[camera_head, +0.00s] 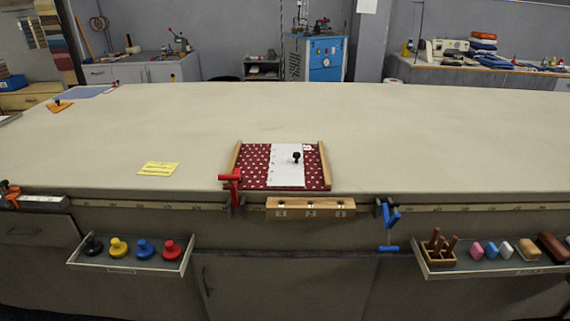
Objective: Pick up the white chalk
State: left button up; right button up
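The white chalk (507,251) is a small pale piece in the right-hand tray (443,272), which hangs at the front of the table. It lies to the right of a blue chalk (491,250) and a pink chalk (477,249). A tan block (529,250) is close on its right. Neither of my grippers shows in the head view.
The cloth table (420,130) is mostly bare. A wooden holder (437,258) stands left of the chalks. Another tray (125,268) holds several coloured knobs.

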aim_at(505, 249)
jog(key=z, duration=1.55)
